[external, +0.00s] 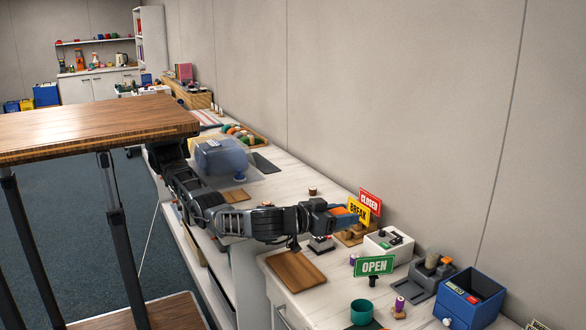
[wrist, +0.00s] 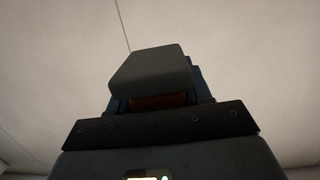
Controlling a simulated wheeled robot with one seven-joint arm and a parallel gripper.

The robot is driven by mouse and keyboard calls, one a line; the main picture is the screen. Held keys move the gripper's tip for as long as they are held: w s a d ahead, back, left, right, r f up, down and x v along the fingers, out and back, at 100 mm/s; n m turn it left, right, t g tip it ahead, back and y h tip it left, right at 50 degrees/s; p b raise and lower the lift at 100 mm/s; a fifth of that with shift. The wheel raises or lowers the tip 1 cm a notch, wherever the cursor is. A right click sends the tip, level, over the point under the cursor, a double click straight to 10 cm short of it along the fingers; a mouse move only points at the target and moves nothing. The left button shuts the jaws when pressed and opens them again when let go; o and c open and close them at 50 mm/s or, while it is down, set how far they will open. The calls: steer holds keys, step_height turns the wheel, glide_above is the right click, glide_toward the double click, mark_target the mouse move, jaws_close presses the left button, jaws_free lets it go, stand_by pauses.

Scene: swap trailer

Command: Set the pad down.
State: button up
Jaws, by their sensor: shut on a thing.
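My gripper (external: 343,215) is at the end of my outstretched arm, above the counter and in front of the sign cluster. It is shut on an orange pad (external: 339,211), held clear of the counter top. In the wrist view a dark grey finger block (wrist: 150,68) fills the middle and hides most of the pad. Only a dim reddish-brown strip of the pad (wrist: 158,102) shows below that block. Which way the pad lies in the jaws is hard to tell.
The yellow BREAK sign (external: 359,212) and red CLOSED sign (external: 370,201) stand close by the gripper. A white box (external: 388,244), a green OPEN sign (external: 374,266) and a blue bin (external: 470,299) stand to the right. A brown board (external: 296,275) lies bare on the counter.

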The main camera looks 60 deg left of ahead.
steer(key=shift+w+a+r+y, duration=0.15)
steer(key=shift+w+a+y, duration=0.15)
steer(key=shift+w+a, duration=0.1)
steer(key=b, duration=0.6)
glide_above(336, 305)
step_height(336, 305, down, 24)
steer(key=shift+f, duration=0.1)
steer(key=shift+f+b, duration=0.75)
steer(key=shift+f, duration=1)
steer(key=shift+f+b, duration=0.2)
steer(key=shift+b, duration=0.1)
steer(key=o, duration=1)
steer(key=shift+o, duration=0.2)
steer(key=shift+r+p, duration=0.2)
steer(key=shift+p, duration=0.35)
